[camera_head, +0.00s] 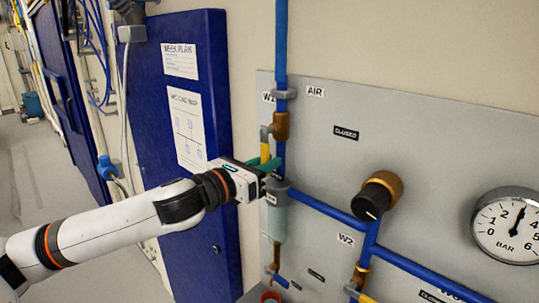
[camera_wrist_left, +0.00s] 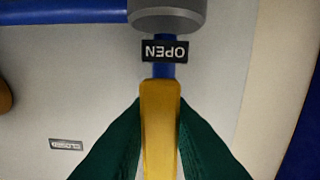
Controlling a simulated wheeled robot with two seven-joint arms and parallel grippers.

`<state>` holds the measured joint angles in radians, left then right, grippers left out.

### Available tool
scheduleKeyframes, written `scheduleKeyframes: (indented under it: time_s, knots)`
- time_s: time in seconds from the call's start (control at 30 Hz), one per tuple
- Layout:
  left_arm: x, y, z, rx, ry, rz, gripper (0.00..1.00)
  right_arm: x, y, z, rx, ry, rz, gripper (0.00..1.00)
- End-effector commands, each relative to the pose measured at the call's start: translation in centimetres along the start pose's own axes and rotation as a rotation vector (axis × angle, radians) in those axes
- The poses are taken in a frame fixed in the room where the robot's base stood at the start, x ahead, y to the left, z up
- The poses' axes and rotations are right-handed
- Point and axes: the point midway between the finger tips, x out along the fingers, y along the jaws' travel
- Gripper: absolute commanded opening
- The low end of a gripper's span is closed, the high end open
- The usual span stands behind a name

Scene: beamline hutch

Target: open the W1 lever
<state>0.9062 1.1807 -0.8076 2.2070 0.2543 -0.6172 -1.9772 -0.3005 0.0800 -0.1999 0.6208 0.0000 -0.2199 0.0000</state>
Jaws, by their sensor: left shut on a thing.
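The W1 lever (camera_head: 265,149) is a yellow handle at the brass valve (camera_head: 281,126) on the vertical blue pipe, beside the W1 label (camera_head: 268,97). It hangs down, roughly along the pipe. My left gripper (camera_head: 267,165) reaches in from the left, its green fingers shut on the lever. In the left wrist view the yellow lever (camera_wrist_left: 160,125) sits between both green fingers (camera_wrist_left: 160,112), its end pointing at the OPEN label (camera_wrist_left: 165,51). The CLOSED label (camera_head: 346,132) is to the valve's right, and shows off to the side in the wrist view (camera_wrist_left: 66,145). My right gripper is out of view.
A grey panel (camera_head: 430,150) carries blue pipes, a black knob (camera_head: 372,202), a W2 label (camera_head: 346,239) and a pressure gauge (camera_head: 508,226). A clear cylinder (camera_head: 278,222) is below the gripper. A blue door (camera_head: 215,100) stands left of the panel, behind my arm.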

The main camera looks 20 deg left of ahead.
Motion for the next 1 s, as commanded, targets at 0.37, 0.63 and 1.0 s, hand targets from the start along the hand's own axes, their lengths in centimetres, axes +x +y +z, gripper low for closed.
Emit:
scheduleKeyframes:
  time_s: [0.37,0.63,1.0]
  knots:
    - [0.00,-0.37,0.04,0.054,0.000,-0.001,0.00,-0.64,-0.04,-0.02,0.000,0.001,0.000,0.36]
    - [0.00,-0.39,0.00,0.055,0.001,-0.002,0.00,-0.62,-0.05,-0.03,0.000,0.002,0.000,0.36]
    - [0.00,-0.34,-0.06,0.051,0.002,0.000,0.40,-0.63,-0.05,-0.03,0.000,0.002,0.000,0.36]
